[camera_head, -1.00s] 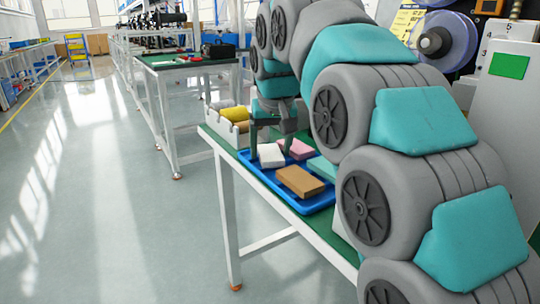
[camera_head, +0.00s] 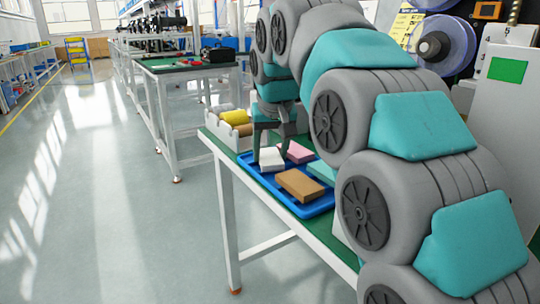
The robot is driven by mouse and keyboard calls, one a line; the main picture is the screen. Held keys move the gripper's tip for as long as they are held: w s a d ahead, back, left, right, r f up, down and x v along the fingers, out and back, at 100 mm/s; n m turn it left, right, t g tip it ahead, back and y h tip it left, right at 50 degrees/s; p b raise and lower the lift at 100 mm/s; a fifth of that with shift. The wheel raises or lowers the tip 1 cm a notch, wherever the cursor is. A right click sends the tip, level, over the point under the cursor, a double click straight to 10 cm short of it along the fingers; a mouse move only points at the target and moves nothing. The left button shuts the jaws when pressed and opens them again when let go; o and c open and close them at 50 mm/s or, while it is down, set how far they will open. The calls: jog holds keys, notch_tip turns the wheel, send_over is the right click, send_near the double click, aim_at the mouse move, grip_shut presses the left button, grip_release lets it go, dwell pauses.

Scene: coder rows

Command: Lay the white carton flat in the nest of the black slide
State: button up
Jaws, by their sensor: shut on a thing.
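The white carton (camera_head: 271,159) is at the far left part of a blue tray (camera_head: 315,207) on a green-topped table. My gripper (camera_head: 270,148) points down over the tray and is shut on the white carton, which looks slightly tilted. I cannot tell whether the carton still touches the tray. The black slide and its nest cannot be made out in this view.
A brown carton (camera_head: 300,185), a pink carton (camera_head: 298,153) and a teal carton (camera_head: 322,171) lie in the same tray. A white bin (camera_head: 216,127) with yellow and brown rolls stands behind it. My arm covers much of the right side.

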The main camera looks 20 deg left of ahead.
aim_at(269, 154)
jog(key=shift+r, duration=1.7)
jog(key=shift+s+r, duration=0.1)
jog(key=s+d, duration=0.2)
jog(key=s, duration=0.2)
jog(key=s+d+r+b, duration=0.1)
jog(key=s+d, duration=0.2)
jog(key=s, duration=0.1)
jog(key=s+d, duration=0.3)
jog(key=s, duration=0.1)
jog(key=shift+s+r, duration=0.15)
jog(key=shift+s, duration=0.15)
jog(key=shift+s+d+r, duration=0.1)
jog(key=shift+s, duration=0.1)
jog(key=shift+s+d+f+b, duration=0.1)
jog(key=shift+s+f+b, duration=0.1)
jog(key=shift+b, duration=0.1)
jog(key=shift+r, duration=0.15)
